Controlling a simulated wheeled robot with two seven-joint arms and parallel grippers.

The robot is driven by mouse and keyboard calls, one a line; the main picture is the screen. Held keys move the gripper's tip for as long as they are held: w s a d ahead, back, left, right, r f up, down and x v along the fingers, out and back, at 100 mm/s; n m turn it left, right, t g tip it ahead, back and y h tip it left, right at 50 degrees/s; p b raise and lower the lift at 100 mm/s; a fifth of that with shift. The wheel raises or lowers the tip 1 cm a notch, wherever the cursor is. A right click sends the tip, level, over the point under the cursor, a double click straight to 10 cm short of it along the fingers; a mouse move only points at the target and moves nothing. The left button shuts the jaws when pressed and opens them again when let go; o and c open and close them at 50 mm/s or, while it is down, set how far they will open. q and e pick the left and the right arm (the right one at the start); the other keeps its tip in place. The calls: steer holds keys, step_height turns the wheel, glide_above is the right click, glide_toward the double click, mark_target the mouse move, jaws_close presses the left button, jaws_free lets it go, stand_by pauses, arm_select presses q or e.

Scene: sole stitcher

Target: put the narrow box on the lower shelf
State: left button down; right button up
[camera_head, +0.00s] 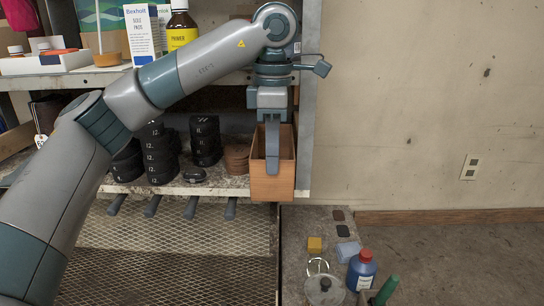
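The narrow box (284,182) is an open-topped tan box at the right end of the lower shelf (226,184), beside the metal upright. Its base overlaps the shelf's front edge; I cannot tell whether it touches the shelf. My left gripper (272,168) points straight down at the box. One finger shows in front of the box's front wall; the other finger is hidden, apparently behind that wall inside the box. The gripper appears shut on this wall. My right gripper is not in view.
Stacks of black numbered discs (158,158) and brown discs (237,158) stand left of the box. The upper shelf holds a yellow-labelled bottle (181,30) and a carton (140,35). Below right, a bench top holds a blue bottle (361,270) and a yellow block (314,245).

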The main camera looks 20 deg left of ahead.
arm_select(q)
steer(key=shift+w+a+r, duration=0.15)
steer(key=shift+w+r, duration=0.1)
steer(key=shift+r, duration=0.3)
steer(key=shift+f, duration=0.8)
stand_by(0.4)
steer(key=c, duration=1.9)
jaws_free()
steer(key=shift+s+f, duration=0.1)
steer(key=shift+c, duration=0.5)
